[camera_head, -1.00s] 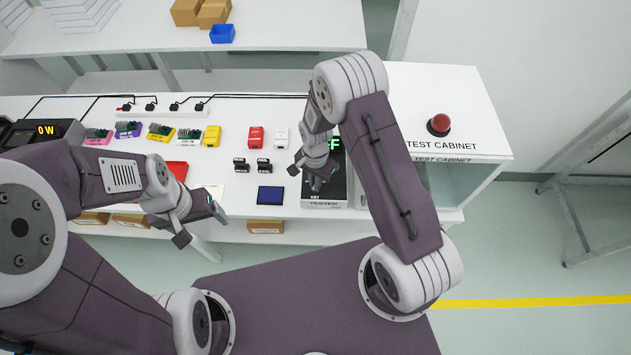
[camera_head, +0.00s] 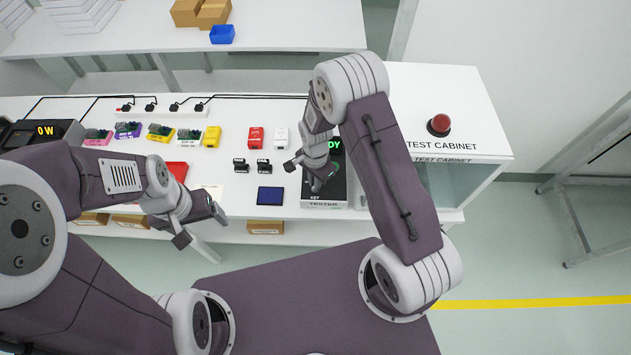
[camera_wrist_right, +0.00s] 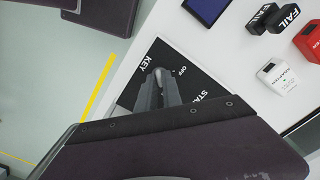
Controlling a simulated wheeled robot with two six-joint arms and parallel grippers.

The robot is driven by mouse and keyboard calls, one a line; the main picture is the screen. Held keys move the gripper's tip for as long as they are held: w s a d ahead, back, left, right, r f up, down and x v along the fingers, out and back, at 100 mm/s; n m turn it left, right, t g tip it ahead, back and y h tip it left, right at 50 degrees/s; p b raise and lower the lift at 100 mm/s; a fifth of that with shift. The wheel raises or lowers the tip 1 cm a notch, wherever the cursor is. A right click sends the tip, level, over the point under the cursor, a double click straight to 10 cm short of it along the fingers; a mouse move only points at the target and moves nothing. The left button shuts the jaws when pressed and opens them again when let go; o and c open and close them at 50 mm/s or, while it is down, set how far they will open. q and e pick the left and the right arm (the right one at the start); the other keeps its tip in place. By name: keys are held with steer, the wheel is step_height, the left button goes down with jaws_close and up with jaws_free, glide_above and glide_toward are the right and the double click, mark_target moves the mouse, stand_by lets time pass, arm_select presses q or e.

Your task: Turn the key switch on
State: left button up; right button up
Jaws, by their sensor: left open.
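The tester (camera_head: 325,200) is a dark box with a light front edge on the white bench, and its green display, partly hidden by my right arm, ends in "DY". Its panel (camera_wrist_right: 202,78) shows the words KEY, OFF and part of another word in the right wrist view. My right gripper (camera_head: 318,185) is down at the panel. In the wrist view its fingers (camera_wrist_right: 162,92) are close together on the grey key switch (camera_wrist_right: 160,74) beside KEY and OFF, mostly hidden by them. My left gripper (camera_head: 200,226) is open and empty in front of the bench.
A blue-screened pad (camera_head: 270,196) and two black stamps (camera_head: 252,166) lie left of the tester. Red (camera_head: 256,137) and white (camera_head: 281,137) adapters stand behind them. The test cabinet (camera_head: 470,120) with a red button (camera_head: 439,124) is to the right.

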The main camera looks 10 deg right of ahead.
steer(key=shift+o, duration=1.2)
steer(key=shift+r, duration=0.3)
step_height(320, 180, up, 8)
steer(key=b, duration=0.1)
steer(key=shift+r, duration=0.25)
